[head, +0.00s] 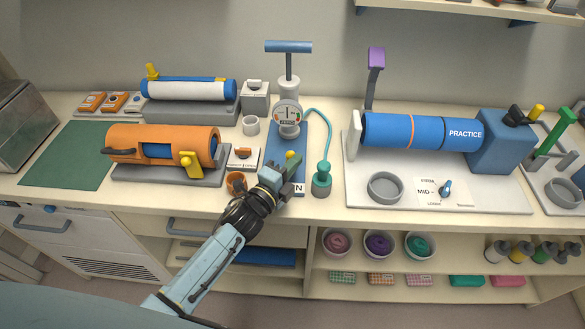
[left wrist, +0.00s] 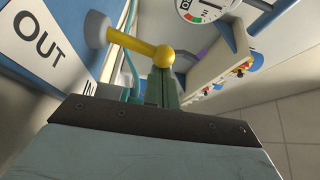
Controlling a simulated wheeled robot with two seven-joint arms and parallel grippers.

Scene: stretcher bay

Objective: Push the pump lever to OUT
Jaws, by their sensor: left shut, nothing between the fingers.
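The pump (head: 288,88) has a blue base plate, a round gauge and a T-handle, and stands mid-bench in the head view. Its lever is a yellow rod (left wrist: 133,41) ending in a yellow ball (left wrist: 163,56); the ball also shows in the head view (head: 290,155). A white OUT label (left wrist: 40,40) lies left of the lever in the left wrist view. A second label (head: 299,188), partly hidden, shows an N. My left gripper (left wrist: 164,80) is shut and empty, its green fingertips right by the ball; I cannot tell whether they touch. My right gripper is out of view.
A green bulb (head: 321,180) on a hose stands right of the base plate. An orange cylinder (head: 160,138) on a grey stand and a small orange cup (head: 236,182) are to the left. A blue PRACTICE cylinder (head: 410,132) stands on a white board at right.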

